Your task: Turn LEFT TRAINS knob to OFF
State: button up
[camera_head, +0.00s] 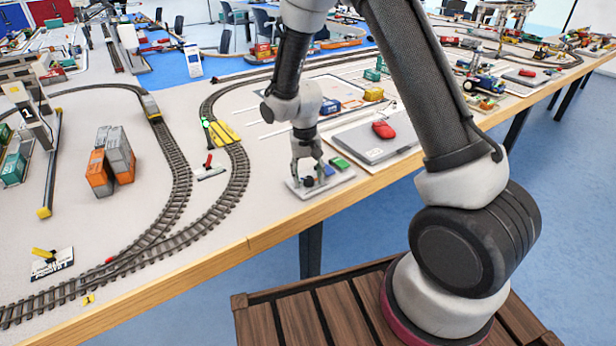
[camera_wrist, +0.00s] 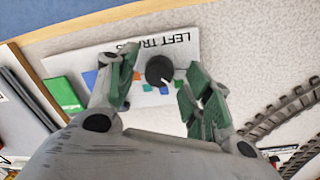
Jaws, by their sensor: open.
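The LEFT TRAINS panel (camera_wrist: 108,62) is a white plate with printed lettering and blue, orange and green patches. Its black round knob (camera_wrist: 160,70) has a white pointer mark that points to the lower right in the wrist view. My gripper (camera_wrist: 163,90) is open, with its green-padded fingers on either side of the knob; I cannot tell whether they touch it. In the head view my gripper (camera_head: 308,178) is over the panel (camera_head: 338,182) near the table's front edge. The dark knob (camera_head: 308,181) shows between the fingers there.
A grey flat box (camera_head: 370,143) with a red object (camera_head: 384,130) lies right of the panel. Train tracks (camera_head: 232,185) curve to its left, with a small red lever (camera_head: 208,160) beside them. Grey and orange containers (camera_head: 118,152) stand farther left. The table edge (camera_head: 262,240) is in front.

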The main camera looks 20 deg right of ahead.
jog(key=shift+f, duration=0.35)
jog(key=c, duration=1.1)
jog(key=shift+o, duration=0.2)
jog(key=n, duration=0.4)
jog(key=shift+n, duration=1.8)
